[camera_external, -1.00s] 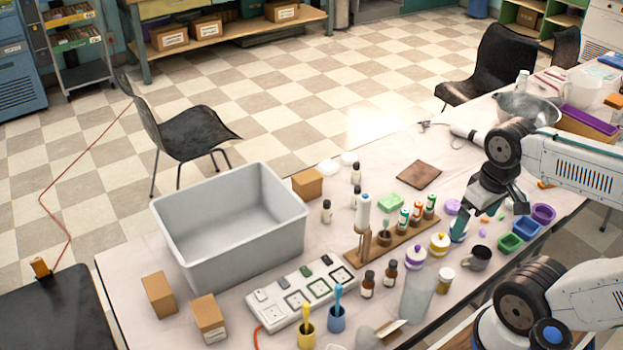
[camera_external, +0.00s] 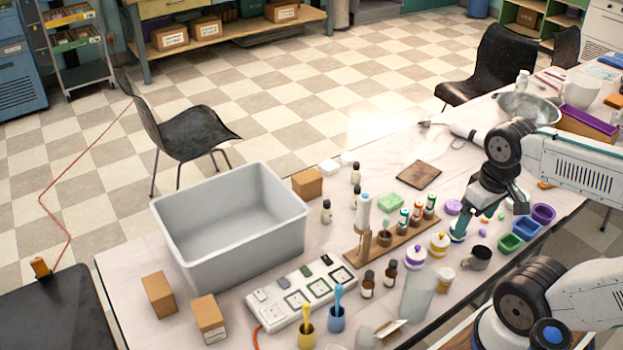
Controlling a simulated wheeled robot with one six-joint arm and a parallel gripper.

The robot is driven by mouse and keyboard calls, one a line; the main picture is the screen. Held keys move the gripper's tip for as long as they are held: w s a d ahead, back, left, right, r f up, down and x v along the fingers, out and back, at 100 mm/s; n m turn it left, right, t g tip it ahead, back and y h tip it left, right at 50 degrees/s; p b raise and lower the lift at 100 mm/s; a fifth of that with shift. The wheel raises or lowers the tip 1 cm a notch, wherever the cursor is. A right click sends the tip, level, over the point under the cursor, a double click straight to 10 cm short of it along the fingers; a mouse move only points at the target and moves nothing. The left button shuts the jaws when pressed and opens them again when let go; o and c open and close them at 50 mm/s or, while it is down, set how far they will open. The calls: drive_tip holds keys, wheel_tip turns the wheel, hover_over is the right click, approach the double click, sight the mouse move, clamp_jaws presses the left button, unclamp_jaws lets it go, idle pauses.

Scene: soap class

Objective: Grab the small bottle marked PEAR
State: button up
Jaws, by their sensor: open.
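My gripper (camera_external: 490,217) is open above the right part of the table, its fingers spread apart, with nothing seen between them. Its left finger overlaps a small lidded jar (camera_external: 457,235) in the picture; I cannot tell if they touch. No label reading PEAR can be made out. Several small bottles are in view: a dark-capped bottle (camera_external: 326,213) with two like it behind, two amber bottles (camera_external: 367,287) (camera_external: 390,273) at the front, and three colour-labelled ones (camera_external: 404,219) (camera_external: 417,212) (camera_external: 429,206) at a wooden rack. All stand left of my gripper.
A large grey bin (camera_external: 180,250) fills the table's left side. The wooden rack (camera_external: 352,255), lidded pots (camera_external: 415,257) (camera_external: 438,245), a dark mug (camera_external: 479,258) and a tall clear container (camera_external: 417,295) crowd the middle. Coloured trays (camera_external: 510,243) lie right of my gripper. A brown board (camera_external: 419,175) lies behind, with clearer table around it.

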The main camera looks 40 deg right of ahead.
drive_tip(key=c, duration=0.8)
drive_tip(key=shift+o, duration=0.2)
